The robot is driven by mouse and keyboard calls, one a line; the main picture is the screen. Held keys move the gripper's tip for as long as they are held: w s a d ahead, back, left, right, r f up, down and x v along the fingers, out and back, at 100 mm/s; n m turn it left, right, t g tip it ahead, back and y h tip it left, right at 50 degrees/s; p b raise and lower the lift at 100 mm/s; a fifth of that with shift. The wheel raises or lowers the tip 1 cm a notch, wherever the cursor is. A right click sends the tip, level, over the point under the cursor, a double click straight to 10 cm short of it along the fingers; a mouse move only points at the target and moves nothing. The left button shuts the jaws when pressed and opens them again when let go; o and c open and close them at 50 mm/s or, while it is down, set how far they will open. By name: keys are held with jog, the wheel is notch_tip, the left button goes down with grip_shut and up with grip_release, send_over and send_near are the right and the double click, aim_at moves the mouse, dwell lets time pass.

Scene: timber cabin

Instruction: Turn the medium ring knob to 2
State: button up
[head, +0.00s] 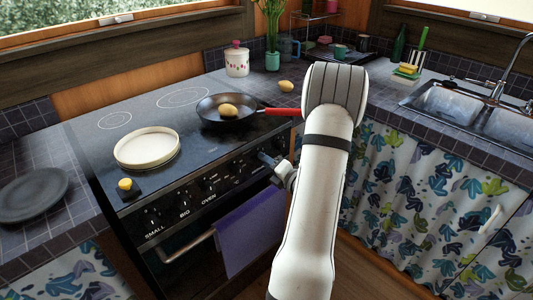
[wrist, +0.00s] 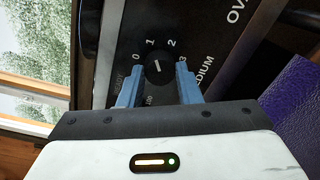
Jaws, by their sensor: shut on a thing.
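The medium ring knob (wrist: 157,68) is a round dark knob with a short white mark, on the stove's black front panel. The numerals 0, 1, 2 and 3 are printed around it, and part of the word MEDIUM shows beside it. The white mark lies slanted; I cannot tell which numeral it points to. My gripper (wrist: 159,76) is shut on the knob, with one blue finger on each side. In the head view my gripper (head: 268,160) is at the right part of the stove front, and it hides the knob there.
The stove top (head: 85,135) holds a white plate (head: 147,149), a dark pan (head: 213,121) with a red handle, and a small yellow thing (head: 125,184) at its front corner. A purple towel (head: 250,228) hangs on the oven rail below. A sink (head: 450,104) is at right.

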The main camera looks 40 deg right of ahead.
jog(key=m+p, duration=0.8)
jog(key=shift+y+p, duration=0.3)
jog(key=shift+p, duration=0.1)
jog(key=shift+f+m, duration=0.1)
jog(key=shift+m, duration=0.2)
jog(key=o, duration=1)
jog(key=shift+d, duration=0.1)
jog(key=s, duration=0.7)
jog(key=shift+s+d+r, duration=0.2)
jog(key=shift+s+d, duration=0.1)
jog(key=shift+s, duration=0.1)
